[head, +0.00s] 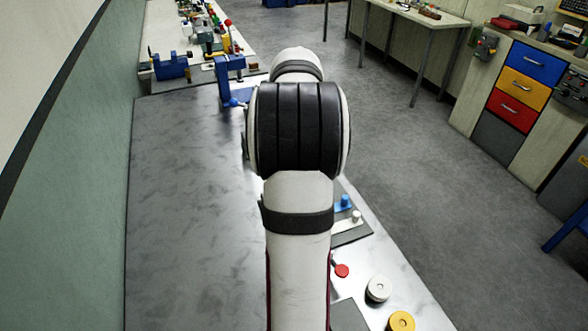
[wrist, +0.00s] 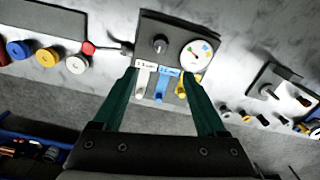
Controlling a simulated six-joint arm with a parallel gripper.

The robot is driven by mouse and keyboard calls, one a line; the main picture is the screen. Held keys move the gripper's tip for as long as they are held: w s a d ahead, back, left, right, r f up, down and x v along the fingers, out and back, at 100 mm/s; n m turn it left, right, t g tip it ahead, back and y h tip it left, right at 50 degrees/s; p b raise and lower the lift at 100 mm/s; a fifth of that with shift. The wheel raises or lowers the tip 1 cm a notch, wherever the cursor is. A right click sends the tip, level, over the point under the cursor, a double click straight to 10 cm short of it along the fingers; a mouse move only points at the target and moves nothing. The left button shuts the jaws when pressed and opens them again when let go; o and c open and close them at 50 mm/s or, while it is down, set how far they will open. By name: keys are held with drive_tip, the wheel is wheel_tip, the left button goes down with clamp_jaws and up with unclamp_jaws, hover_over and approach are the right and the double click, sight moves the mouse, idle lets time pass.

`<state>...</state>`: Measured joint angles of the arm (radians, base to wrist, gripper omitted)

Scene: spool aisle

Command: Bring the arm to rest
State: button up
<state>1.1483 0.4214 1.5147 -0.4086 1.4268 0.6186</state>
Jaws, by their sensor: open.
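My gripper (wrist: 162,80) shows in the wrist view with two green fingers wide apart and nothing held between them. Beyond the fingertips is a dark panel (wrist: 180,35) with a round dial gauge (wrist: 196,55), a black knob (wrist: 160,43) and labelled white (wrist: 142,82), blue (wrist: 161,85) and yellow (wrist: 181,86) levers. The levers appear between the fingers; I cannot tell whether there is contact. In the head view my white arm stretches along the bench, and it hides my gripper.
In the head view a metal bench (head: 185,210) has wide bare space left of my arm. A red knob (head: 341,270), a white spool (head: 379,288) and a yellow spool (head: 401,321) lie right. A blue vise (head: 230,75) stands farther off. Drawers (head: 524,85) stand across the aisle.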

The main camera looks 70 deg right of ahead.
drive_tip(key=w+a+r+n, duration=0.2)
drive_tip(key=w+a+n, duration=0.25)
drive_tip(key=a, duration=0.75)
drive_tip(key=w+a+r+n, duration=0.1)
drive_tip(key=w+a+n, duration=0.3)
drive_tip(key=a, duration=0.8)
drive_tip(key=s+a+f+n+y, duration=0.1)
drive_tip(key=s+a+n, duration=0.4)
drive_tip(key=a, duration=0.4)
drive_tip(key=s+a+f+n, duration=0.2)
drive_tip(key=s+a+n, duration=0.4)
drive_tip(key=s+a, duration=0.2)
drive_tip(key=shift+a+f+y, duration=0.3)
drive_tip(key=shift+a+y, duration=0.1)
drive_tip(key=shift+a, duration=0.1)
